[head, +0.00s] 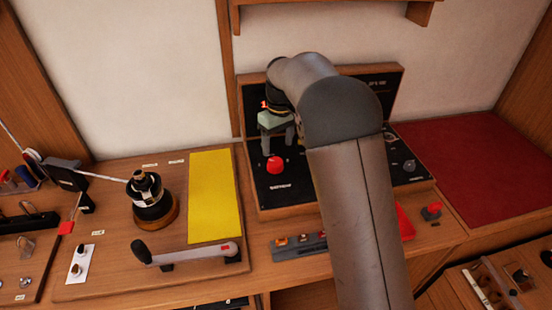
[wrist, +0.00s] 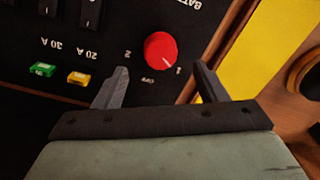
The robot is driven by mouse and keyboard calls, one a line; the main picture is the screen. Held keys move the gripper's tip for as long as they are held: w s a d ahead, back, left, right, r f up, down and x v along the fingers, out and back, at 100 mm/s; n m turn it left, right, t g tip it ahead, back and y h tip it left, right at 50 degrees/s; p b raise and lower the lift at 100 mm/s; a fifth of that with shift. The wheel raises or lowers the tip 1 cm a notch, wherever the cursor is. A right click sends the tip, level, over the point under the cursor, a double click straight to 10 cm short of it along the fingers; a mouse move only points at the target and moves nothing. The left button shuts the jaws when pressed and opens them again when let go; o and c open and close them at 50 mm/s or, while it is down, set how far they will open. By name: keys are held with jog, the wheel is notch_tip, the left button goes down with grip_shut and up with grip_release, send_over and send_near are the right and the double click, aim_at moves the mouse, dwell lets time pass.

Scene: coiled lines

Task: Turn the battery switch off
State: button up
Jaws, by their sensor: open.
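The battery switch is a round red knob (head: 274,165) on a black panel (head: 330,185), above a label that reads like "BATTERY". In the wrist view the red knob (wrist: 160,49) carries a white pointer line that slants to the lower right, toward the "1" mark. "OFF" is printed below the knob and a "2" to its left. My gripper (head: 278,140) hangs just over the knob. In the wrist view my gripper (wrist: 161,68) is open, one finger on each side below the knob, with nothing between the fingers. No contact shows.
Green (wrist: 43,69) and yellow fuses (wrist: 78,78) and black rocker switches sit beside the knob. A yellow sheet (head: 214,195), a winch (head: 150,200) and a crank handle (head: 190,254) lie left of the panel. A red mat (head: 475,170) lies right. My arm hides the panel's middle.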

aim_at(276, 162)
notch_tip(276, 162, down, 7)
jog(key=shift+s+a+r+p, duration=0.1)
jog(key=shift+a+p, duration=0.05)
jog(key=shift+p, duration=0.25)
jog(key=c, duration=1)
jog(key=shift+m, duration=0.3)
jog(key=m+b, duration=0.1)
jog(key=m, duration=0.4)
jog(key=shift+s+b, duration=0.1)
jog(key=shift+b, duration=0.25)
jog(key=m, duration=0.6)
jog(key=shift+a+t+b, duration=0.15)
jog(key=shift+t+b, duration=0.15)
